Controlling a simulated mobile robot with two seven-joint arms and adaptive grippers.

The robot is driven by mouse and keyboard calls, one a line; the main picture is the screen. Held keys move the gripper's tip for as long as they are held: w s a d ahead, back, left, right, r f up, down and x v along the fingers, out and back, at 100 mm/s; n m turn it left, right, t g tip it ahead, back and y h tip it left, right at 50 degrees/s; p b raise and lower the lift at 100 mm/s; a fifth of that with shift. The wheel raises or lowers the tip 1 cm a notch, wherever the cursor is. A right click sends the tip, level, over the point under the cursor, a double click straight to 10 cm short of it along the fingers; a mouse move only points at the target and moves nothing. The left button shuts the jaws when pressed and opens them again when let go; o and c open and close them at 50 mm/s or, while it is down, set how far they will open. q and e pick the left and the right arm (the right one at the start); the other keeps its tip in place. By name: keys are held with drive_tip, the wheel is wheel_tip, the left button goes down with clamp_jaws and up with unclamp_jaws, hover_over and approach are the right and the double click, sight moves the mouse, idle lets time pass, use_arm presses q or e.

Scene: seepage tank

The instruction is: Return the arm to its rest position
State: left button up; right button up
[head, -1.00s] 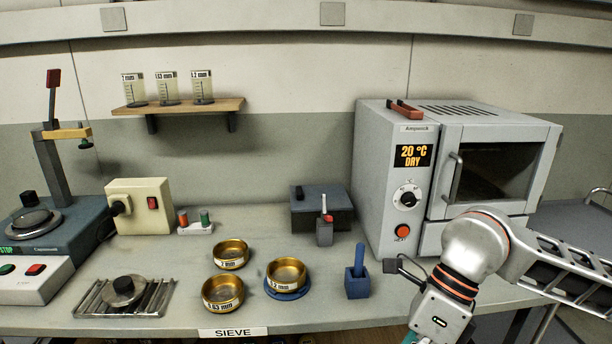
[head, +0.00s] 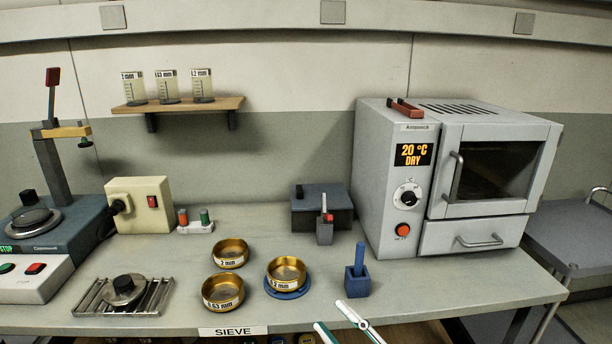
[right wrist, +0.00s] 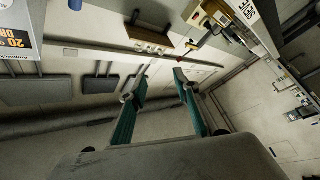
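My right gripper (head: 328,314) shows at the bottom edge of the head view, right of the SIEVE label. Its two green and pale fingers stand apart with nothing between them. In the right wrist view the same gripper (right wrist: 161,70) is open and empty, with the wall behind it. The rest of my right arm is out of the head view. My left gripper is in neither view.
The bench holds several brass sieves (head: 222,291), a blue holder (head: 357,286) close to my right gripper, and a rack (head: 92,300) at left. The oven (head: 484,170) is shut and reads 20 °C DRY. A grey side table (head: 585,236) stands at right.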

drive_tip(key=s+d+f+m+h, duration=0.1)
drive_tip(key=d+f+m+h, duration=0.3)
drive_tip(key=f, duration=0.4)
drive_tip(key=s+d+f+m+h, duration=0.2)
drive_tip(key=d+f+m+h, duration=0.2)
drive_tip(key=f, duration=0.5)
drive_tip(key=s+d+f+m+g+h, duration=0.1)
drive_tip(key=s+d+f+m+g, duration=0.1)
drive_tip(key=s+f, duration=0.3)
drive_tip(key=s+d+f+m+g+h, duration=0.2)
drive_tip(key=s+f, duration=0.4)
drive_tip(key=f, duration=0.4)
drive_tip(key=shift+d+m+g+h, duration=0.35)
drive_tip(key=shift+d+g, duration=0.25)
drive_tip(key=shift+d, duration=0.55)
